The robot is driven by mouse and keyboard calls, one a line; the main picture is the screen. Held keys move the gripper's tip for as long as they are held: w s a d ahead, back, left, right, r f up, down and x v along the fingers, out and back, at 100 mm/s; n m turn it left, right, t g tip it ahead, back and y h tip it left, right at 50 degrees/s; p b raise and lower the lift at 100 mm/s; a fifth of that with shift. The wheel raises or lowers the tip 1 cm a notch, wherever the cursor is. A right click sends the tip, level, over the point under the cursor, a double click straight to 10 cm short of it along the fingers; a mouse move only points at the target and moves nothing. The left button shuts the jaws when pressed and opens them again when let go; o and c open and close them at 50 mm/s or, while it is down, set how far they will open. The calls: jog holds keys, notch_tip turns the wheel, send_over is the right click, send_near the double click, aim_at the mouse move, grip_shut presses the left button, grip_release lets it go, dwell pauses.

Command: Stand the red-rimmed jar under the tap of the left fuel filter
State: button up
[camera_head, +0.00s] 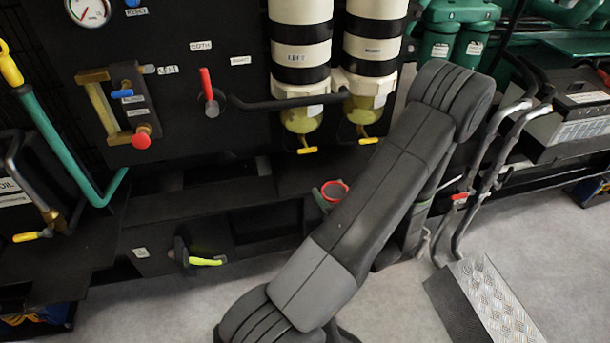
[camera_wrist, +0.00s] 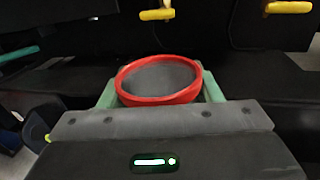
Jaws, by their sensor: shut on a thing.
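The red-rimmed jar (camera_head: 334,190) is below the left fuel filter (camera_head: 300,55), partly hidden by my arm in the head view. In the wrist view the jar (camera_wrist: 158,80) stands between the green fingers of my gripper (camera_wrist: 160,92), which is shut on it. The left filter has a clear bowl (camera_head: 302,120) with a yellow tap (camera_head: 307,150) under it. The jar is lower than this tap and a little to its right in the head view. The wrist view shows a yellow tap (camera_wrist: 156,14) beyond the rim. The jar's base is hidden.
The right filter (camera_head: 375,45) hangs beside the left one, with its own yellow tap (camera_head: 368,141). A black pipe (camera_head: 280,103) runs across in front of the left filter. A dark ledge (camera_head: 225,195) lies below. A yellow-green handle (camera_head: 205,261) juts out lower left.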

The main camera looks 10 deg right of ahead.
jog(key=b+x, duration=0.2)
jog(key=x, duration=1.3)
jog(key=shift+w+a, duration=0.1)
jog(key=shift+w, duration=0.15)
jog(key=shift+f+b, duration=0.7)
jog(key=shift+f, duration=1.05)
jog(key=shift+f, duration=0.15)
jog(key=o, duration=1.1)
jog(key=shift+c, duration=0.2)
jog(key=shift+s+r, duration=0.2)
jog(key=p+v, duration=0.1)
jog(key=v, duration=1)
jog(key=shift+s+p, duration=0.35)
